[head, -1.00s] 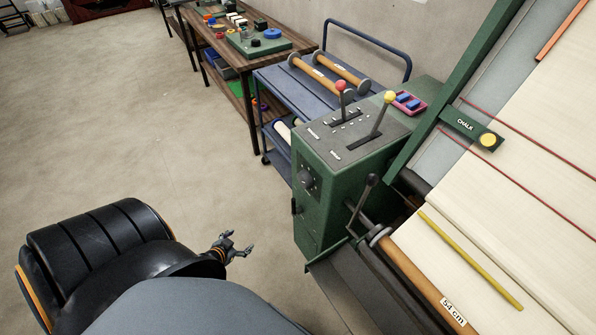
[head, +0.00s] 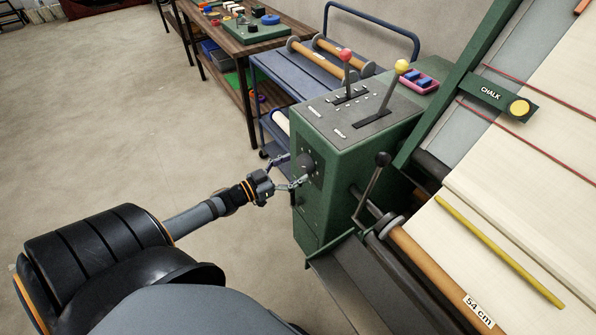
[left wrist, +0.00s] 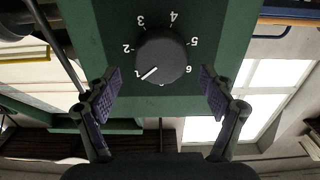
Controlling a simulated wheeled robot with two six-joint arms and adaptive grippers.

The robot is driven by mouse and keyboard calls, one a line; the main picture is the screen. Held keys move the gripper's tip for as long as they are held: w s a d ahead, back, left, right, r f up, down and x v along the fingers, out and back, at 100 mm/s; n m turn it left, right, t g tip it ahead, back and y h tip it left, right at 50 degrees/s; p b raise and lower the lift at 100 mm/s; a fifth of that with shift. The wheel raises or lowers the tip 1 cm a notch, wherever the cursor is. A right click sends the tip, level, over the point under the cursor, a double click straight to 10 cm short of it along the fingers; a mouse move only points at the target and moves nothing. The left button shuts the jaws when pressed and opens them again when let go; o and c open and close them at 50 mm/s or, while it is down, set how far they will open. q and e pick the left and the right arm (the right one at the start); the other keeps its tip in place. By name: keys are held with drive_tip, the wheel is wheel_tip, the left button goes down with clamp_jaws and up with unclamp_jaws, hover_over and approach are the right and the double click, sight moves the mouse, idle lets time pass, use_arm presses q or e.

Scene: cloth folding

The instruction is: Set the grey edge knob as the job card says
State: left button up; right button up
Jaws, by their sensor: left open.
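The grey edge knob (head: 306,163) is on the front face of the green control box (head: 345,185). In the left wrist view the knob (left wrist: 163,52) is round and dark, ringed by the numbers 1 to 6. Its white line points lower left, at the 1. My left gripper (head: 291,171) is open and empty in front of the knob. In the left wrist view its two fingers (left wrist: 160,80) stand to the left and right of the knob, apart from it. I cannot make out a job card. My right gripper is not in view.
A red-topped lever (head: 345,57) and a yellow-topped lever (head: 402,68) rise from the box top. A black-knobbed lever (head: 382,160) stands at its right side. A blue cart (head: 285,80) is behind. The floor to the left (head: 110,130) is clear.

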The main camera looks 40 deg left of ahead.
use_arm(q)
drive_tip(key=shift+x, duration=0.9)
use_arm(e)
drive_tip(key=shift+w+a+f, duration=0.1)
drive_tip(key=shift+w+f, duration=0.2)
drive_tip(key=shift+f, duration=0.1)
use_arm(q)
drive_tip(key=c, duration=1.2)
drive_tip(key=shift+o, duration=0.2)
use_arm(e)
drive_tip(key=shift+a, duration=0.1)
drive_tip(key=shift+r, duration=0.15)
